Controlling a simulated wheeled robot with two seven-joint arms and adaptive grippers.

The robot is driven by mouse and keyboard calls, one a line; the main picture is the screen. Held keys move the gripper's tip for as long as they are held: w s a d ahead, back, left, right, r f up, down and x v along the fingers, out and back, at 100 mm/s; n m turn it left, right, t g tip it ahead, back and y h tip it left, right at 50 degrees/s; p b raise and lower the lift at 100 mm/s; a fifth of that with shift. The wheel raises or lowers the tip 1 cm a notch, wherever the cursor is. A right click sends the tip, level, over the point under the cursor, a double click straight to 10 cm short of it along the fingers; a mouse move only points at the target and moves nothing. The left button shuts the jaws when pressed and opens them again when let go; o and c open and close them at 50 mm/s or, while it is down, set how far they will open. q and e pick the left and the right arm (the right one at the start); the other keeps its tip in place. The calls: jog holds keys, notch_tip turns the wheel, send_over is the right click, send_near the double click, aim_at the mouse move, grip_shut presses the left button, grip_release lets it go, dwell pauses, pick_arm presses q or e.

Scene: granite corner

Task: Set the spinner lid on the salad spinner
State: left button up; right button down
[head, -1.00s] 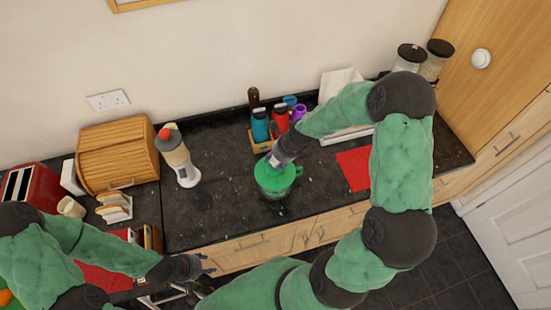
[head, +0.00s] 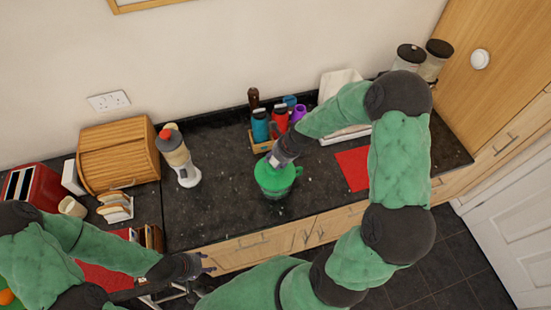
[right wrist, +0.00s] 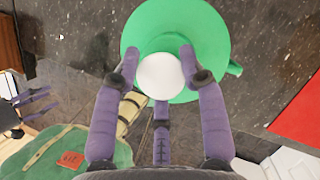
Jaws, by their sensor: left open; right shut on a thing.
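The green spinner lid (head: 274,179) with a round white knob (right wrist: 160,75) is over the worktop near its front edge, in the middle of the head view. My right gripper (head: 272,161) is above it, and in the right wrist view the purple fingers (right wrist: 160,62) are closed around the knob. A green handle-like part (right wrist: 235,69) sticks out at the side. The salad spinner is mostly hidden under the lid; I cannot tell whether the lid fully touches its rim. My left gripper (head: 208,264) is open and empty, in front of the counter edge.
A white and grey appliance (head: 178,157) stands left of the lid. A wooden caddy with bottles (head: 261,125) is behind. A red mat (head: 353,169) lies to the right. A bread box (head: 118,153) and a red toaster (head: 33,188) stand at the left. Worktop beside the lid is clear.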

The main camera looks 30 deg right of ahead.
jog(key=shift+f+b, duration=0.35)
jog(key=shift+f, duration=0.2)
dwell(0.5)
jog(key=c, duration=1)
grip_release()
jog(key=p+v, duration=0.8)
jog(key=v, duration=0.3)
jog(key=shift+s, duration=0.1)
